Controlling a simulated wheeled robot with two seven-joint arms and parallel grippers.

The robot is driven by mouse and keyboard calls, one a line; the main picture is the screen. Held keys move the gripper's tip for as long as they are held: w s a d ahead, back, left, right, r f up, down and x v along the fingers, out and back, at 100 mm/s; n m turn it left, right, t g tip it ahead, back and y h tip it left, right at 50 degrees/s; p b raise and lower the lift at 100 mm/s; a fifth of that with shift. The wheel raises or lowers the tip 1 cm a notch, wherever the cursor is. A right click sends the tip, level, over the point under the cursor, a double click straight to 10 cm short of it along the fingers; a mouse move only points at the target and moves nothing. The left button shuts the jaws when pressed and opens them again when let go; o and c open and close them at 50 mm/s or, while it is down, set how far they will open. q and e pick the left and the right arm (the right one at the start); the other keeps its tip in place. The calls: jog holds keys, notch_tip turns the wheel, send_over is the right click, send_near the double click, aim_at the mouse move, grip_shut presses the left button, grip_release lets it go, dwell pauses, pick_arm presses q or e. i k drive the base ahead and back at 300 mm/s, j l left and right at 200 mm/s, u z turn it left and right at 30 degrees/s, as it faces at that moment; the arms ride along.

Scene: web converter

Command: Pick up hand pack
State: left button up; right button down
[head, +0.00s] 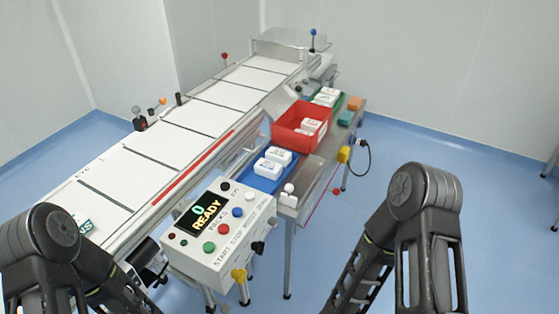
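White packs lie in several coloured trays on the side table right of the conveyor; I cannot tell which one is the hand pack. A white pack (279,155) and another beside it (267,168) lie in the blue tray (258,182). White packs (311,125) also lie in the red bin (284,136), and more (327,95) in the green tray behind it. Parts of my two arms show at the lower left and lower right, well apart from the packs. Both of my grippers are out of the picture.
A control box (215,262) with a "0 READY" display and coloured buttons stands in front of the blue tray. The long white conveyor (200,115) runs along the left. An orange block (355,103) and a teal block (346,117) sit near the table's right edge. Blue floor is clear at right.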

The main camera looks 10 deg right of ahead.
aim_at(271, 170)
jog(key=i+l, duration=0.15)
jog(key=l, duration=0.35)
jog(key=i+l+u, duration=0.15)
jog(key=l, duration=0.35)
jog(key=i+l, duration=0.15)
jog(key=l, duration=0.35)
jog(key=i+l+u, duration=0.1)
jog(key=l, duration=0.45)
jog(key=i+l, duration=0.15)
jog(key=l, duration=0.35)
jog(key=i+l+u, duration=0.15)
jog(key=l, duration=0.9)
jog(key=i+u, duration=0.05)
